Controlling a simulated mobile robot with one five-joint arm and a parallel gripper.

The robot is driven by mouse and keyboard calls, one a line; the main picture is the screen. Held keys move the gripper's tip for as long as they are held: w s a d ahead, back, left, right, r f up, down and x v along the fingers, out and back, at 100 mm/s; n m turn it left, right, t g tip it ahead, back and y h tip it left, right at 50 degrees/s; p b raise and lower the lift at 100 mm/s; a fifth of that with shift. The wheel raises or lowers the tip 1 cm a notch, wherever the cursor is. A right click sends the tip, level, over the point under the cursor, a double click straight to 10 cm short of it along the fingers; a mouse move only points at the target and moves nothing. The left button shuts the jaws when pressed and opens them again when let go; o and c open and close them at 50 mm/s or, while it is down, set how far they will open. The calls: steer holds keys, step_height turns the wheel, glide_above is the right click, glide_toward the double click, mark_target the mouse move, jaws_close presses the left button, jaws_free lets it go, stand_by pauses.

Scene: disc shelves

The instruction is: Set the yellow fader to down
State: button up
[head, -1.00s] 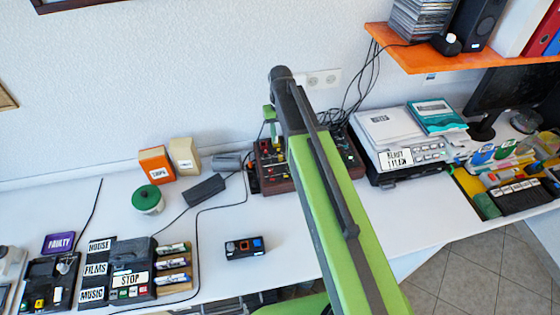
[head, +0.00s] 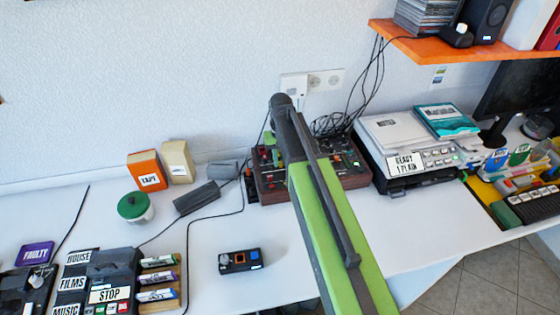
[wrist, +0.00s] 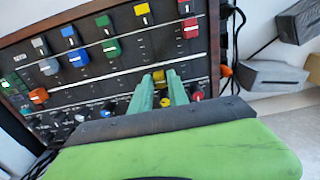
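In the wrist view, a yellow fader cap (wrist: 158,76) shows on the dark panel of the mixer (wrist: 85,80). It sits lower in the picture than the green and red caps of its row. A second yellow cap (wrist: 141,9) is in the row above. My gripper (wrist: 160,78) has its two green fingers a small gap apart, their tips at either side of the lower yellow cap. The frames do not show whether they touch it. In the head view, the mixer (head: 268,187) is at the wall end of my arm, which hides part of it and the fingertips.
Other caps stand close by: green (wrist: 110,48), red (wrist: 190,28), orange (wrist: 38,95). Knobs line the panel near my fingers. In the head view, a printer (head: 405,145) is right of the mixer, a black box (head: 197,198) left.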

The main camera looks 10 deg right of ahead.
jaws_close()
stand_by(1.1)
